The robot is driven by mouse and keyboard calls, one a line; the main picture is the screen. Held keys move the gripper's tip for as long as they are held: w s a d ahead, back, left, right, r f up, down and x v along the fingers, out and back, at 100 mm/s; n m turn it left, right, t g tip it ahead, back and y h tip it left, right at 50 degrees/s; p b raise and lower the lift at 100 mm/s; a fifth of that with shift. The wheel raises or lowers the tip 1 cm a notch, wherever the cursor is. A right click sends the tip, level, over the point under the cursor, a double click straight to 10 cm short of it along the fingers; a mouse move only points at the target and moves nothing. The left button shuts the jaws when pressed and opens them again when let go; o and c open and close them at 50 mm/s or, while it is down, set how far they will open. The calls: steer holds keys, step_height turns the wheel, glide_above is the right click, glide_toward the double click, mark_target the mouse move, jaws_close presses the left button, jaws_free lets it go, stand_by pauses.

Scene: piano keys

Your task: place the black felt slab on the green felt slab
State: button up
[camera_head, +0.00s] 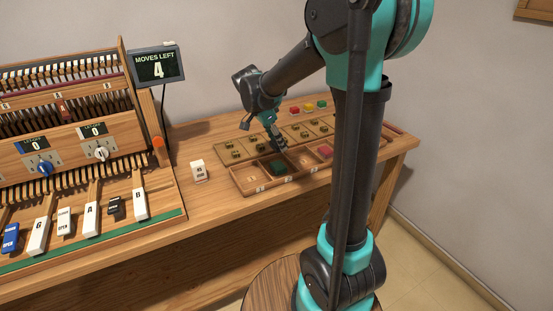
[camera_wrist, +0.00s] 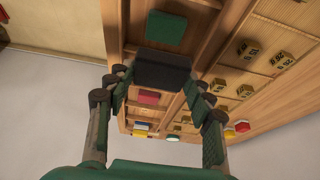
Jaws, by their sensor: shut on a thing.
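My gripper (camera_wrist: 161,82) is shut on the black felt slab (camera_wrist: 162,69), which sits between the fingertips in the wrist view. The green felt slab (camera_wrist: 166,31) lies in a tray compartment just beyond the black slab in that view. In the head view, my gripper (camera_head: 276,144) is over the wooden tray on the table. There the green felt slab (camera_head: 279,168) lies in the middle compartment, just in front of and below the fingers. The black slab is hard to make out in the head view. I cannot tell its exact height above the tray.
The wooden tray (camera_head: 249,192) has a red slab (camera_head: 326,151) in its right compartment. Racks with small brass weights (camera_head: 262,142) stand behind it. Coloured buttons (camera_head: 308,107) are at the back. A white block (camera_head: 198,170) stands left of the tray, beside the keyboard mechanism (camera_head: 65,150).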

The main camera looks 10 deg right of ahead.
mark_target(281, 165)
steer(key=shift+f, duration=3.8)
steer(key=shift+f, duration=0.1)
steer(key=o, duration=0.8)
steer(key=shift+o, duration=0.2)
steer(key=v, duration=1.2)
steer(key=s+d+f+n+t+y, duration=0.1)
steer(key=s+d+f+n+y, duration=0.1)
steer(key=s+d+f+n, duration=0.2)
steer(key=s+d+f+n+t+y, duration=0.1)
steer(key=s+d+f+n, duration=0.3)
steer(key=s+f+n, duration=0.6)
steer(key=s+y, duration=0.1)
steer(key=s, duration=0.5)
steer(key=shift+s+d+f+t, duration=0.2)
steer(key=shift+s+f+t, duration=0.1)
steer(key=shift+t, duration=0.1)
